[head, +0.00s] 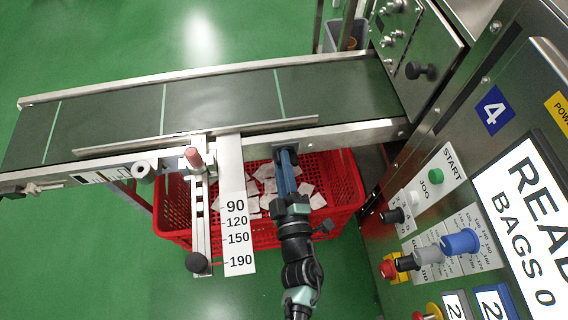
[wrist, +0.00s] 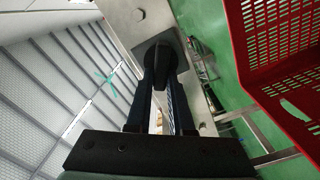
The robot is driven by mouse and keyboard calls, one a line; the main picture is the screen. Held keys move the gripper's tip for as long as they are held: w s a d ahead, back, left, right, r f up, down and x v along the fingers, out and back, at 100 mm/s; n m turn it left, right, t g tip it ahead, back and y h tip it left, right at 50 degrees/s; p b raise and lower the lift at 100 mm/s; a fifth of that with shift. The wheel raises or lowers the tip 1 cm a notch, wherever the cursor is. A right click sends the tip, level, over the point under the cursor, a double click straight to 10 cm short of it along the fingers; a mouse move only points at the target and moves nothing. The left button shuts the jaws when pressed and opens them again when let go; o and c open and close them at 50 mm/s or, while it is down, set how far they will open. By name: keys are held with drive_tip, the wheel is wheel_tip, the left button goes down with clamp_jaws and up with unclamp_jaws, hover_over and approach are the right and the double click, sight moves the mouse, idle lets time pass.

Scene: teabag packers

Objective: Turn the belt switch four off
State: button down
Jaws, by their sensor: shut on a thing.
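The belt switch (wrist: 162,50) is a dark knob on a small grey plate (head: 288,149) on the front rail of the conveyor. My gripper (head: 286,160) reaches up to it from the front. In the wrist view, the two dark fingers of my gripper (wrist: 161,78) are shut on the knob, one on each side.
The conveyor belt (head: 205,97) runs across behind the rail. A red crate (head: 345,205) with tea bags is below my gripper. A white scale plate (head: 236,190) and a rod with a black knob (head: 197,262) hang left of my arm. The control panel (head: 440,225) stands right.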

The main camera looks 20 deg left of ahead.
drive_tip(key=n, duration=0.2)
drive_tip(key=n+b, duration=0.1)
drive_tip(key=n, duration=0.1)
drive_tip(key=n+b, duration=0.1)
drive_tip(key=n, duration=0.1)
drive_tip(key=shift+a+f, duration=0.1)
drive_tip(key=shift+f, duration=0.25)
drive_tip(key=shift+n, duration=0.3)
drive_tip(key=c, duration=0.8)
unclamp_jaws()
drive_tip(key=shift+s, duration=0.1)
drive_tip(key=p+v, duration=0.1)
drive_tip(key=v, duration=1.2)
